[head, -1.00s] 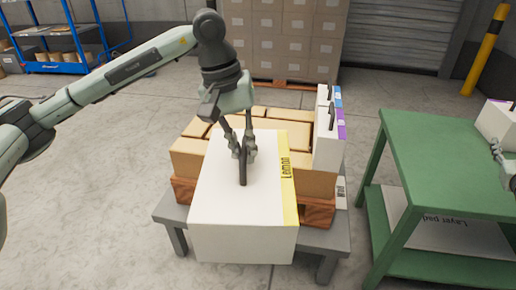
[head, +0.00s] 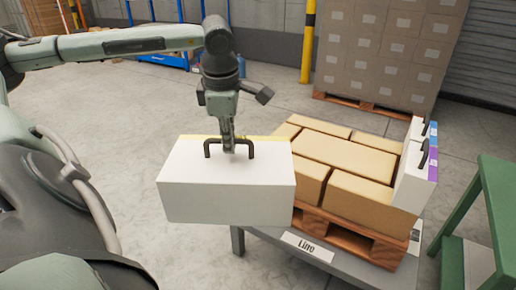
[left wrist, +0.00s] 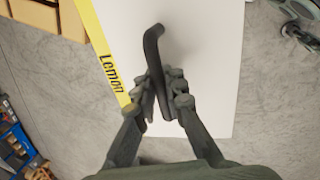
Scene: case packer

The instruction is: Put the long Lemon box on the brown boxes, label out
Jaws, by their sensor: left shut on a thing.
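The long white Lemon box (head: 227,187) hangs from my left gripper (head: 229,148), which is shut on its black handle. In the head view the box is in front of and left of the brown boxes, and a thin yellow edge shows along its far side. The left wrist view shows the box (left wrist: 205,60) with its yellow "Lemon" strip on the left and the gripper fingers (left wrist: 165,100) around the handle. The brown boxes (head: 345,155) form a layer on a wooden pallet. My right gripper is not in view.
White boxes with blue and purple strips (head: 412,180) stand at the layer's right edge. The pallet (head: 350,232) rests on a grey table (head: 285,250) labelled "Lime". A green table (head: 497,215) is at the right. Most of the brown tops are clear.

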